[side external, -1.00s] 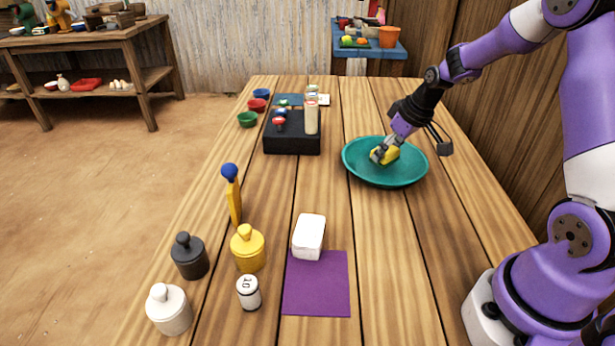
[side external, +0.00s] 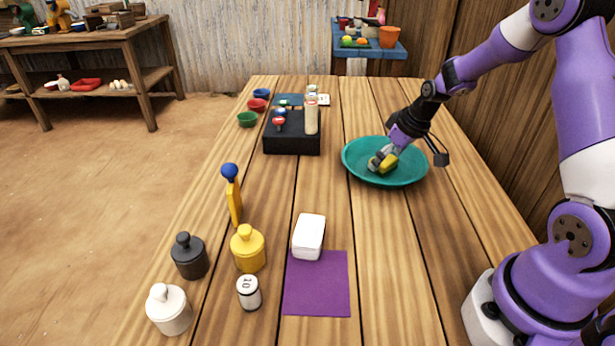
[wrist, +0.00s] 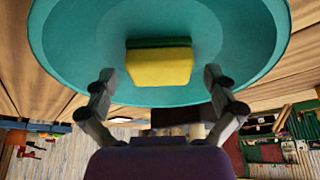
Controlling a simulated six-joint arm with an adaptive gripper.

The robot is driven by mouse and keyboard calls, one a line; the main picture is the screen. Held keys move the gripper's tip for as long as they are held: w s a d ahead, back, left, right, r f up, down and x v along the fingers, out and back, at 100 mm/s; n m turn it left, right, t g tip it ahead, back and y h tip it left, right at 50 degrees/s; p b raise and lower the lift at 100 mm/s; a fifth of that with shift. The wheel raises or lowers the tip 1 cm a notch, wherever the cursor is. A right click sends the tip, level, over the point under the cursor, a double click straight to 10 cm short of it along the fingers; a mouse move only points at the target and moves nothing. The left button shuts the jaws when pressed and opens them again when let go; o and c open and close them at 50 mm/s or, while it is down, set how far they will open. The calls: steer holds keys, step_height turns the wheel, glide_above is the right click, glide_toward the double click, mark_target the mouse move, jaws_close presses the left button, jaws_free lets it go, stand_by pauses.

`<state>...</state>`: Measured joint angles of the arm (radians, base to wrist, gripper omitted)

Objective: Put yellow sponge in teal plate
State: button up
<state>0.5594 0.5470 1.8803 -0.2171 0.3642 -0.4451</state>
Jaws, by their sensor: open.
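The teal plate (side external: 358,172) stands on the far right part of the wooden table. The yellow sponge (side external: 391,161) lies inside the plate, partly hidden by my gripper in the side view. In the wrist view the sponge (wrist: 158,68) shows yellow with a dark green layer and rests on the inner floor of the plate (wrist: 75,50). My gripper (side external: 380,162) is just over the plate, close to the sponge. In the wrist view my gripper (wrist: 157,78) is open, with its fingers apart on either side and the sponge between and beyond their tips.
A black block (side external: 292,140) with small items stands left of the plate. A white box (side external: 309,236), a purple mat (side external: 317,290), a yellow weight (side external: 247,250) and a dark weight (side external: 189,257) are nearer. The table between plate and mat is clear.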

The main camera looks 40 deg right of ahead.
steer(key=v, duration=1.2)
steer(key=s+a+r, duration=0.2)
steer(key=s+a, duration=0.3)
steer(key=a, duration=0.3)
steer(key=s+a+r+t, duration=0.1)
steer(key=s+a+r, duration=0.2)
steer(key=s+a, duration=0.2)
steer(key=a, duration=0.3)
steer(key=shift+s, duration=0.25)
